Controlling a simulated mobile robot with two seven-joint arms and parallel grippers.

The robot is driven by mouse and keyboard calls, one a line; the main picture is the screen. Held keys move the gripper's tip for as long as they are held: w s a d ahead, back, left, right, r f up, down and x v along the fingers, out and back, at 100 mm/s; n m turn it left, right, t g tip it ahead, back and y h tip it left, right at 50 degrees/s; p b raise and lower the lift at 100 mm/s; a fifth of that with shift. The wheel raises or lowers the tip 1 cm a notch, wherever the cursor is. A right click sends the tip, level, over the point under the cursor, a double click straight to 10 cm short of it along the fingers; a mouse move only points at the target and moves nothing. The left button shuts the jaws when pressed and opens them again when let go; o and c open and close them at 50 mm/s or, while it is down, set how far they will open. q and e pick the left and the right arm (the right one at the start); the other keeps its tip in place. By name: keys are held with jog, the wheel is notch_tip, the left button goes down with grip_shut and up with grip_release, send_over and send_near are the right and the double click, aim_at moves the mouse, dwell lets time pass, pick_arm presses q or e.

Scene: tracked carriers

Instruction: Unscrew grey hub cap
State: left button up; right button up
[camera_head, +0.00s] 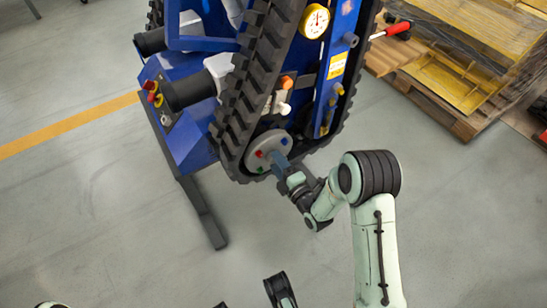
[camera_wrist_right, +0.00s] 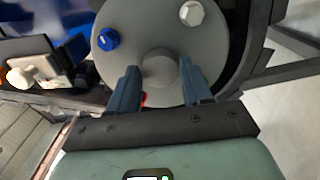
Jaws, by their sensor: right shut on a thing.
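The grey hub cap (camera_head: 268,146) is a round disc at the lower end of a black rubber track, with small coloured fittings on its face. In the right wrist view the hub cap (camera_wrist_right: 150,27) fills the upper middle. A blue fitting (camera_wrist_right: 108,39) and a white hexagonal one (camera_wrist_right: 191,13) show on it; a red and a green one are partly hidden by the fingers. My right gripper (camera_head: 280,163) is at the disc's face. In its wrist view the two fingers (camera_wrist_right: 161,88) are shut on the hub cap's raised round centre.
The blue tracked carrier (camera_head: 187,135) stands above and left, with a yellow-rimmed gauge (camera_head: 314,21) and an orange-ended fitting (camera_head: 287,82). A red-handled screwdriver (camera_head: 397,30) is at upper right, near wooden pallets (camera_head: 440,112). Grey floor (camera_head: 120,220) is open at lower left.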

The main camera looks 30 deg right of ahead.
jog(key=n, duration=0.2)
jog(key=shift+n, duration=0.3)
jog(key=n, duration=0.9)
jog(key=shift+n+p, duration=0.4)
jog(key=o, duration=0.8)
jog(key=shift+o, duration=0.2)
